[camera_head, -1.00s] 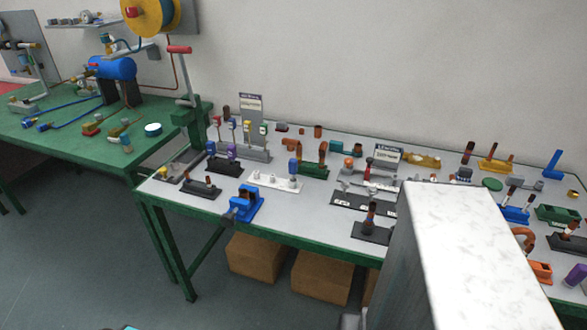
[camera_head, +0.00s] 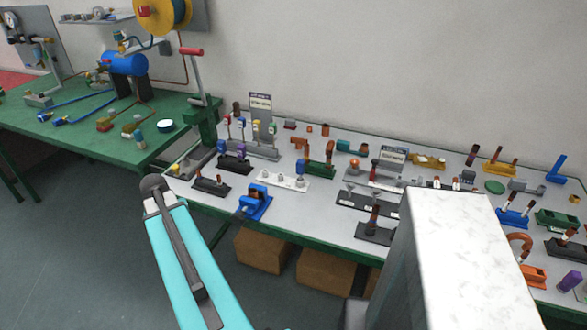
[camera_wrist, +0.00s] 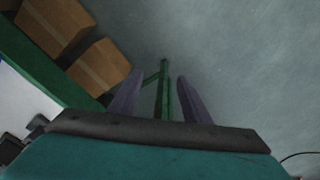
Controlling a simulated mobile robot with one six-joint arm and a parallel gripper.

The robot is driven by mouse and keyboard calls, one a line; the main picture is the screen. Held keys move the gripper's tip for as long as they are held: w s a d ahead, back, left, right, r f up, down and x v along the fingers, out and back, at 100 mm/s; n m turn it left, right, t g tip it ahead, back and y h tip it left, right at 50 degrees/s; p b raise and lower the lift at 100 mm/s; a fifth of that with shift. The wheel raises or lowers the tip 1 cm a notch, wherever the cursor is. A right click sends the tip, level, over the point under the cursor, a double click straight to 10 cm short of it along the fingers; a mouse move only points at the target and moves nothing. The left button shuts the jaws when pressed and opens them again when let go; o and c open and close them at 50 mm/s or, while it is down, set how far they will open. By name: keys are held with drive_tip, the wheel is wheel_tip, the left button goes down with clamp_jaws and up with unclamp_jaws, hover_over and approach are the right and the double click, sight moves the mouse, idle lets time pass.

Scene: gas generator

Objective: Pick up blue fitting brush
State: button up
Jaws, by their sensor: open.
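Several small upright items with coloured tops stand in a grey rack at the back left of the grey-topped table; one has a blue top (camera_head: 242,124). Another blue-topped piece (camera_head: 300,167) stands near a white holder. They are too small for me to tell which is the blue fitting brush. In the wrist view my gripper (camera_wrist: 160,76) is open, with two purple-grey fingers apart and nothing between them. It faces the floor and a green table leg. My teal arm shows at the lower left of the head view, in front of the table's left end.
The table (camera_head: 325,226) is crowded with holders and fittings. A blue clamp-like piece (camera_head: 257,203) sits at its front edge. Cardboard boxes (camera_head: 262,250) are underneath. A green bench (camera_head: 75,142) stands left. Open floor lies front left.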

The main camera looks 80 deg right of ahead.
drive_tip(key=s+d+r+m, duration=0.1)
drive_tip(key=s+d+r, duration=0.2)
drive_tip(key=d+r, duration=0.1)
drive_tip(key=s+d+r+m+h+p, duration=0.1)
drive_tip(key=s+d+r, duration=0.2)
drive_tip(key=d+r, duration=0.1)
drive_tip(key=s+d+r+m, duration=0.1)
drive_tip(key=s+d+r, duration=0.2)
drive_tip(key=d+r, duration=0.1)
drive_tip(key=shift+s+d+r+h, duration=0.3)
drive_tip(key=shift+d, duration=0.25)
drive_tip(key=s+d+r+m, duration=0.2)
drive_tip(key=s+d+r, duration=0.15)
drive_tip(key=s, duration=0.35)
drive_tip(key=s+d+r+m, duration=0.2)
drive_tip(key=s+d, duration=0.2)
drive_tip(key=s, duration=0.3)
drive_tip(key=m+g+h, duration=0.1)
drive_tip(key=m, duration=0.1)
approach(300, 161)
drive_tip(key=shift+w+f, duration=0.1)
drive_tip(key=shift+f, duration=0.35)
drive_tip(key=shift+d+f+p, duration=0.1)
drive_tip(key=shift+f+p, duration=0.05)
drive_tip(key=shift+p, duration=0.15)
drive_tip(key=shift+p+x, duration=0.75)
drive_tip(key=shift+x, duration=3.2)
drive_tip(key=shift+d+f, duration=0.15)
drive_tip(key=shift+f, duration=0.05)
drive_tip(key=shift+f, duration=0.1)
